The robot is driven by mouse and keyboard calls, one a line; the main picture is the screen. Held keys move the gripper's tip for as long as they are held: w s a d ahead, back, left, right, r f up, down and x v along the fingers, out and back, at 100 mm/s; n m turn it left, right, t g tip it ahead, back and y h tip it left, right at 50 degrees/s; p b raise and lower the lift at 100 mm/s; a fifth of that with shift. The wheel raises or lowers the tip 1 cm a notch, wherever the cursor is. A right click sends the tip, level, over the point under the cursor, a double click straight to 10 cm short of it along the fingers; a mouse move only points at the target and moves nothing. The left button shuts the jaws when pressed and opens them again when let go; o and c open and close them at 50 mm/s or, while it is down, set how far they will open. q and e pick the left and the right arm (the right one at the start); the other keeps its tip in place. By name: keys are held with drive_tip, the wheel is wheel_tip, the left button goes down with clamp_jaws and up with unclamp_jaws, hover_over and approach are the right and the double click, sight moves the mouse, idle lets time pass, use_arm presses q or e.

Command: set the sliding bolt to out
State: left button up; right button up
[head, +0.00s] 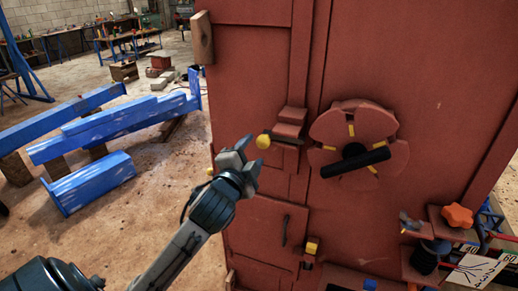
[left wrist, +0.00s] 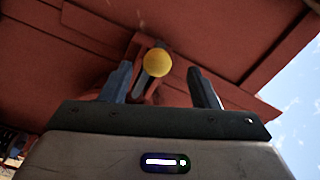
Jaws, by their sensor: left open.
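The sliding bolt shows in the head view as a yellow round knob (head: 263,141) on a dark rod, running into a red bracket (head: 290,125) on the crusher's red front. My left gripper (head: 248,157) is open and empty, just to the lower left of the knob. In the left wrist view the yellow knob (left wrist: 157,62) appears between the two spread fingers of my left gripper (left wrist: 160,70), with the dark rod beside it. I cannot tell how far the knob is from the fingertips. My right gripper is not in view.
A round red wheel with a black handle (head: 355,160) is right of the bolt. Below are a small hatch with a handle (head: 284,230) and a yellow-tipped fitting (head: 312,246). An orange knob (head: 457,215) stands at right. Blue beams (head: 115,128) lie on the floor at left.

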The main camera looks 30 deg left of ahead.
use_arm(q)
drive_tip(key=v, duration=0.3)
drive_tip(key=shift+p, duration=0.3)
drive_tip(key=shift+w, duration=0.1)
